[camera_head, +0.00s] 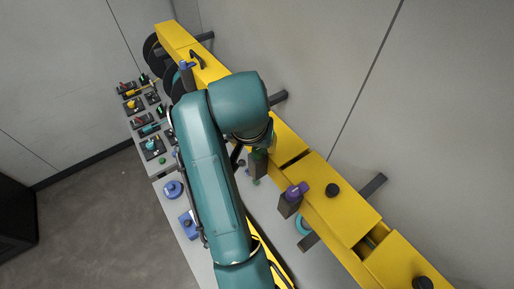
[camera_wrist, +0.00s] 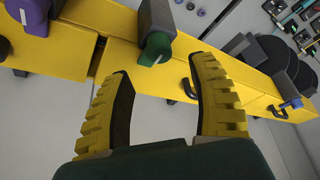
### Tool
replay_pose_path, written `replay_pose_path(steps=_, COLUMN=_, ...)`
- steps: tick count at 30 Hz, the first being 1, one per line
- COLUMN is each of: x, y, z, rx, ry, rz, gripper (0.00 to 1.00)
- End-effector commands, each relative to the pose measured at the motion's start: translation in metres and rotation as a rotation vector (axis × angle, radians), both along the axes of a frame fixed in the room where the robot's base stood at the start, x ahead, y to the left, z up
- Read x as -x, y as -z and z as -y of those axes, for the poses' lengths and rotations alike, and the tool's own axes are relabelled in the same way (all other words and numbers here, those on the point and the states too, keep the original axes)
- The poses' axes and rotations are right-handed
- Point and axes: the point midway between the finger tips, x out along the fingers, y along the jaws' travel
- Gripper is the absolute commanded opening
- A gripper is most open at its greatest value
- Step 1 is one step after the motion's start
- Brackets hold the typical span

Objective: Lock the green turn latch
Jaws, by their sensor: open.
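The green turn latch (camera_wrist: 155,48) shows in the wrist view at top centre, a green knob on a dark grey block mounted against the yellow housing (camera_wrist: 120,62). My gripper (camera_wrist: 163,68) is open and empty, its two yellow ribbed fingers pointing toward the latch. The latch lies just beyond and roughly between the fingertips; I cannot tell that either finger touches it. In the head view, the green latch (camera_head: 259,155) is partly hidden below my teal wrist, and the gripper is mostly hidden behind my arm.
A purple latch (camera_head: 296,190) stands on the same yellow housing, with a blue latch (camera_head: 187,66) at its far end. Black handles (camera_wrist: 189,89) stick out from the housing. Blue parts (camera_head: 173,189) and several small devices lie on the grey bench to the left.

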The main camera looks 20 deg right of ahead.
Motion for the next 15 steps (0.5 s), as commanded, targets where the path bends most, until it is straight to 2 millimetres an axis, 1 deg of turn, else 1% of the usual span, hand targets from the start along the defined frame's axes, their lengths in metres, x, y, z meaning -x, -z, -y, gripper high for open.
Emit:
replay_pose_path(steps=1, x=0.003, y=-0.012, z=-0.003, rx=0.000, ry=-0.001, rz=0.004, gripper=0.59)
replay_pose_path(steps=3, x=0.008, y=-0.024, z=-0.005, rx=0.000, ry=0.000, rz=0.001, gripper=0.59)
replay_pose_path(steps=6, x=0.012, y=-0.036, z=-0.008, rx=0.000, ry=0.001, rz=0.001, gripper=0.59)
replay_pose_path(steps=9, x=0.015, y=-0.041, z=-0.010, rx=0.000, ry=0.001, rz=-0.003, gripper=0.59)
replay_pose_path(steps=15, x=0.015, y=-0.042, z=-0.010, rx=0.000, ry=0.002, rz=-0.002, gripper=0.59)
